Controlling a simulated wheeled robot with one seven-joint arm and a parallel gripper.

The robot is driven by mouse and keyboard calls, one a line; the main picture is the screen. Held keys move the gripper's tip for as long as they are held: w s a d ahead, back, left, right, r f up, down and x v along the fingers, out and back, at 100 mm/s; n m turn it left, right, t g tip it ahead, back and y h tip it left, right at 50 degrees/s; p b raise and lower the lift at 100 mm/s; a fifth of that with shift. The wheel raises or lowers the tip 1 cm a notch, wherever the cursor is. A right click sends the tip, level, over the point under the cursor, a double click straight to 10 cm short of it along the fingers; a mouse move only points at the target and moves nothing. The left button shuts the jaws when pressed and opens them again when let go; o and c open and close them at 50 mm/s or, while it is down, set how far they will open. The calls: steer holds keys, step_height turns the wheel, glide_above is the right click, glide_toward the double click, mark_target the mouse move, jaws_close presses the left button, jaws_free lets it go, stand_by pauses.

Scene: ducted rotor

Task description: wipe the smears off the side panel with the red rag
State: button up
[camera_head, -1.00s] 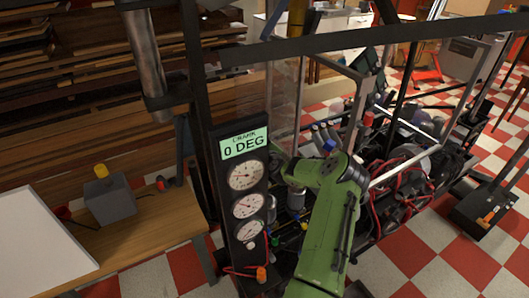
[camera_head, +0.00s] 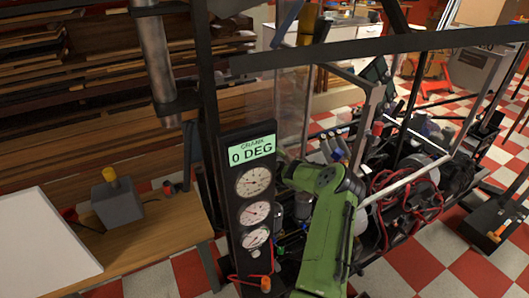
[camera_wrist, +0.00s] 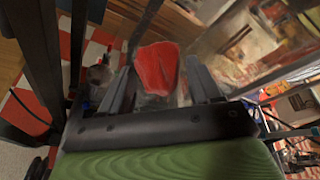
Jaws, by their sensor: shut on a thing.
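The red rag (camera_wrist: 157,66) is bunched between the two dark fingers of my gripper (camera_wrist: 159,80) in the wrist view. My gripper is shut on it. Beyond the rag is a clear side panel (camera_wrist: 215,42), with a brownish streak on it at the upper right of the rag. Whether the rag touches the panel I cannot tell. In the head view the clear panel (camera_head: 291,100) stands upright in a dark frame. My green arm reaches up toward its lower part there, and my gripper and the rag are hidden.
A dark gauge column (camera_head: 249,190) reading 0 DEG stands left of my arm. A dark frame bar (camera_head: 400,48) crosses above. Red hoses and machine parts crowd the right. A wooden bench (camera_head: 165,230) with a grey box (camera_head: 117,203) is at left.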

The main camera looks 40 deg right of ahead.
steer(key=shift+w+d+b, duration=0.15)
steer(key=shift+w, duration=0.5)
steer(key=shift+w+d+b, duration=0.15)
steer(key=shift+w, duration=0.45)
steer(key=shift+d, duration=0.1)
